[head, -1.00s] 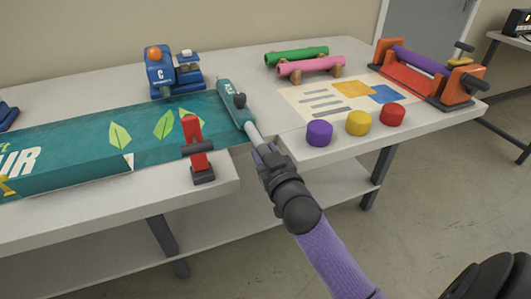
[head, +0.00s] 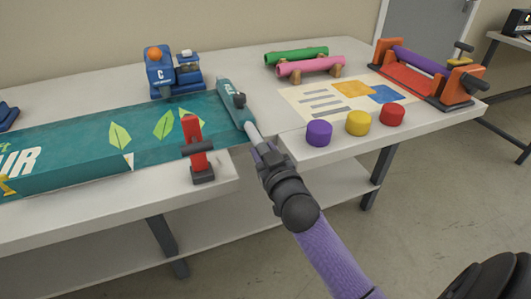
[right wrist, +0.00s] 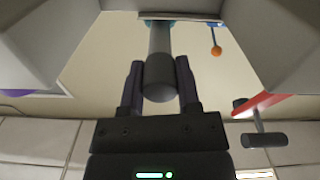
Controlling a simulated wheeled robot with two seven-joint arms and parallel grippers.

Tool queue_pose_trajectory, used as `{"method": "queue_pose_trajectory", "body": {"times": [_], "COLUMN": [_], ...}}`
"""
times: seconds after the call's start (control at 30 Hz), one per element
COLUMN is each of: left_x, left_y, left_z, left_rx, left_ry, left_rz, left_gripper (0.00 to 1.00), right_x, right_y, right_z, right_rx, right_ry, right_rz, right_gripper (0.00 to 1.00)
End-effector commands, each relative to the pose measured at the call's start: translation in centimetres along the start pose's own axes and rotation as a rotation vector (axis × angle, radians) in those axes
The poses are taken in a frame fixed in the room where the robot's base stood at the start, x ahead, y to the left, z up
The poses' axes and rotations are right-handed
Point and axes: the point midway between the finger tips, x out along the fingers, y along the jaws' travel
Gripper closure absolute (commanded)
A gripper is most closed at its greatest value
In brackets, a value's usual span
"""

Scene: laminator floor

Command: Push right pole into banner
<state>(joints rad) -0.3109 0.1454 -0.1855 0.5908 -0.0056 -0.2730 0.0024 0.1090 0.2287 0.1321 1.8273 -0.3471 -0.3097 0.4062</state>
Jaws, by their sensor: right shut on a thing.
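The teal banner (head: 85,135) lies along the left of the table, with leaf prints and white lettering. At its right end is a teal sleeve (head: 228,93) with a dark knob on top. The grey right pole (head: 252,132) sticks out of the sleeve's near end; how deep it sits inside is hidden. My right gripper (head: 261,151) is shut on the pole's near part, in line with the sleeve. In the right wrist view, the pole's round grey end (right wrist: 159,78) sits between the two dark fingers. My left gripper is not in view.
A red clamp (head: 201,160) stands at the banner's front edge, left of my right gripper. A blue device (head: 160,76) stands behind. Purple (head: 319,133), yellow (head: 358,123) and red (head: 392,114) pucks stand to the right. An orange roller machine (head: 465,88) is at the far right.

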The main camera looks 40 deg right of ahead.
Motion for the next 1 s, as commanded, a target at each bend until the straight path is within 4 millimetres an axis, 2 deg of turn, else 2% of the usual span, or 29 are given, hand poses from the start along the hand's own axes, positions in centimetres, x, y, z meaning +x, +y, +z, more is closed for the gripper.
{"method": "queue_pose_trajectory", "body": {"times": [0.2,0.53,0.57,0.7,1.0], "left_x": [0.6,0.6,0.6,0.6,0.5], "left_y": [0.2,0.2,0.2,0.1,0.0], "left_z": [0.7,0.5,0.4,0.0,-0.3], "left_rx": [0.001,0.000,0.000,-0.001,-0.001], "left_ry": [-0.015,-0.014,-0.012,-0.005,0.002], "left_rz": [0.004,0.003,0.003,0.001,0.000], "left_gripper": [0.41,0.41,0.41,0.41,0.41], "right_x": [3.3,3.7,3.7,3.7,3.6], "right_y": [0.0,0.0,0.0,0.0,0.0], "right_z": [0.2,0.1,0.1,0.0,-0.1], "right_rx": [0.001,0.000,0.000,0.000,0.001], "right_ry": [-0.001,-0.003,-0.003,-0.002,0.000], "right_rz": [0.000,0.000,0.000,0.000,0.001], "right_gripper": [1.00,1.00,0.54,0.24,0.22]}}
